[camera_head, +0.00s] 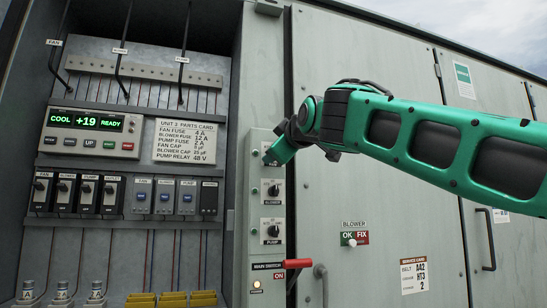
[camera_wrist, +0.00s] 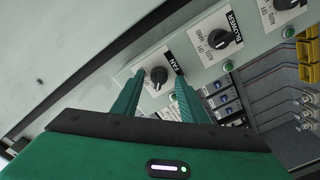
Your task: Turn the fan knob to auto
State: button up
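The fan knob (camera_wrist: 158,76) is a round black knob on a white plate marked FAN, in the wrist view. Its position letters are mostly hidden, and I cannot tell which setting it points at. My gripper (camera_wrist: 160,78) is open, with one green finger on each side of the knob. The fingertips are close to the panel; I cannot tell whether they touch the knob. In the head view my gripper (camera_head: 273,157) covers the fan knob at the top of the narrow switch panel (camera_head: 256,215).
Below are the blower knob (camera_head: 273,190) and the pump knob (camera_head: 273,231), then the red main switch lever (camera_head: 297,263). The open fuse bay at left has a display (camera_head: 92,122) reading COOL +19 READY. A BLOWER OK/FIX tag (camera_head: 354,238) is on the closed door.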

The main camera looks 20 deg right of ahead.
jog(key=s, duration=1)
jog(key=shift+s, duration=0.3)
jog(key=s+d+f+m+g+h, duration=0.1)
jog(key=d+f+m+g, duration=0.3)
jog(key=f, duration=0.8)
jog(key=s+d+f+m+g+h, duration=0.1)
jog(key=d+f+g, duration=0.1)
jog(key=d+f, duration=0.7)
jog(key=s+d+f+m+g+h, duration=0.1)
jog(key=d+f+m+g, duration=0.2)
jog(key=f, duration=1.1)
jog(key=s+d+f+m+g+y, duration=0.1)
jog(key=s+f+m+g+y, duration=0.2)
jog(key=s+f, duration=2.2)
notch_tip(320, 180, down, 3)
jog(key=m+g, duration=0.5)
jog(key=g, duration=0.1)
jog(key=shift+s+d+f, duration=0.15)
jog(key=shift+d, duration=0.1)
